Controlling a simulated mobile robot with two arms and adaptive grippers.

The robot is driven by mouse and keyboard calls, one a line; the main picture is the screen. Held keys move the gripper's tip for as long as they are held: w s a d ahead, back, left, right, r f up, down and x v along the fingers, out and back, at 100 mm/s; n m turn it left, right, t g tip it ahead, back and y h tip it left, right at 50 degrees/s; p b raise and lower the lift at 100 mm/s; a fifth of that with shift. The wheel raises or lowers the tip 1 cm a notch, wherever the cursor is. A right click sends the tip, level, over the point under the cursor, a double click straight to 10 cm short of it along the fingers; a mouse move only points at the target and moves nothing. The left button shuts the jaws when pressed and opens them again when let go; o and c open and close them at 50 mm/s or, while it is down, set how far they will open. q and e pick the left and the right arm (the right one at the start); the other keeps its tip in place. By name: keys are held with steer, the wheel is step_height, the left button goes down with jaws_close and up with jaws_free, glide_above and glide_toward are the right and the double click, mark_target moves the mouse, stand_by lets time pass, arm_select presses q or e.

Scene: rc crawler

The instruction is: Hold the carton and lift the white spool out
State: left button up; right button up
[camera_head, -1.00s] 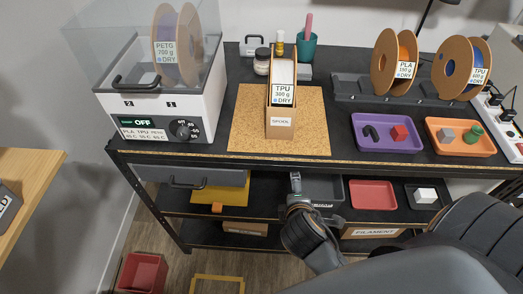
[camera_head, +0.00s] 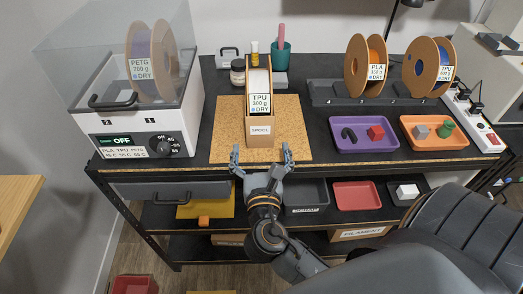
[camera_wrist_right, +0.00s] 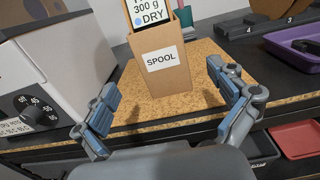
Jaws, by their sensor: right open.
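The brown carton (camera_head: 260,130), labelled SPOOL, stands upright on a cork mat (camera_head: 226,137) on the bench. The white spool (camera_head: 258,80) stands in it, its upper part above the front wall, with a TPU 300 g DRY label. The carton (camera_wrist_right: 164,72) also shows in the right wrist view, straight ahead. My right gripper (camera_head: 262,156) is open and empty at the bench's front edge, just in front of the carton and apart from it. Its two fingers (camera_wrist_right: 168,108) are spread wide in the wrist view. My left gripper is not in view.
A dryer box (camera_head: 150,130) with a PETG spool stands left. Small jars and a green cup (camera_head: 280,55) stand behind the carton. A purple tray (camera_head: 362,136), an orange tray (camera_head: 428,145) and a spool rack (camera_head: 325,94) are right.

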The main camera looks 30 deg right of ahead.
mark_target(259, 93)
steer(key=p+x, duration=0.2)
steer(key=x, duration=1.1)
steer(key=shift+d, duration=0.15)
steer(key=shift+c, duration=0.2)
steer(key=c, duration=1.2)
steer(key=shift+o, duration=0.2)
